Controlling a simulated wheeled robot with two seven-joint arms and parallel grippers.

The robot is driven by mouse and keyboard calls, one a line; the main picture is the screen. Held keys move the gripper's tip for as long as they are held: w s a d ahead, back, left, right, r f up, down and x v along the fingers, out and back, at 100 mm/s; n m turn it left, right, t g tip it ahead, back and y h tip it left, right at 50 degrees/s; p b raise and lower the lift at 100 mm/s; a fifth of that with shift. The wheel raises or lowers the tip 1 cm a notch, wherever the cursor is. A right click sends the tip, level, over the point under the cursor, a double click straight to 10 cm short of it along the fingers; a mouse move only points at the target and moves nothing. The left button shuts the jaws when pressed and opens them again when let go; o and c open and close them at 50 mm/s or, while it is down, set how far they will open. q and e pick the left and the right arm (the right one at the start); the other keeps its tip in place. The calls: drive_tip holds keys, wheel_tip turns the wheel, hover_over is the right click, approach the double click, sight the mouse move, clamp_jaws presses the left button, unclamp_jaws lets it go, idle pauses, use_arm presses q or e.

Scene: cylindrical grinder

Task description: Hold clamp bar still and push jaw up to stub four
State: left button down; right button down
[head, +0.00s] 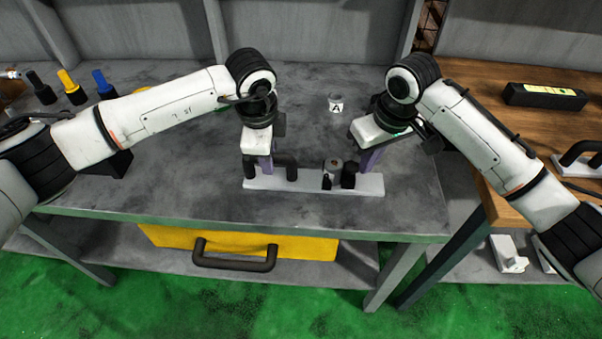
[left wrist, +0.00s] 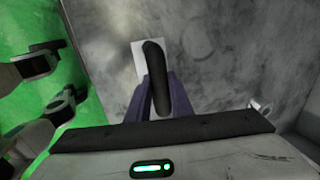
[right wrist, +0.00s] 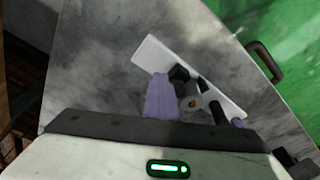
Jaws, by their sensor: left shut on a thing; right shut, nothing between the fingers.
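The clamp bar (head: 300,184) is a long white bar lying along the table's front part. My left gripper (head: 266,166) is shut on the black handle (head: 291,169) at the bar's left end. The handle also shows between my purple fingers in the left wrist view (left wrist: 155,62). Right of the bar's middle stand a grey round piece (head: 334,166) with a reddish centre and a black block (head: 348,175). I cannot tell which is the jaw or single out stub four. My right gripper (head: 369,164) is shut and empty, close beside the black block; contact is unclear.
A small white cup-like piece marked A (head: 336,106) stands behind the bar. Black, yellow (head: 68,82) and blue handled pieces stand at the back left. A yellow case (head: 165,239) is below the table. A wooden bench (head: 465,75) adjoins on the right. The grey table around the bar is mostly clear.

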use_arm(q)
drive_tip(key=shift+d+r, duration=0.1)
drive_tip(key=shift+d, duration=0.15)
use_arm(e)
drive_tip(key=shift+s+a, duration=0.15)
drive_tip(key=shift+a, duration=0.45)
drive_tip(key=shift+r, duration=0.1)
drive_tip(key=shift+d+r, duration=0.1)
drive_tip(key=shift+r, duration=1.2)
use_arm(q)
drive_tip(key=shift+a, duration=0.25)
use_arm(e)
drive_tip(key=shift+d+r, duration=0.2)
drive_tip(key=shift+r, duration=0.5)
drive_tip(key=shift+d+r, duration=0.2)
drive_tip(key=shift+r, duration=0.55)
drive_tip(key=shift+d+r, duration=0.2)
drive_tip(key=shift+r, duration=0.5)
use_arm(q)
drive_tip(key=c, duration=1.5)
unclamp_jaws()
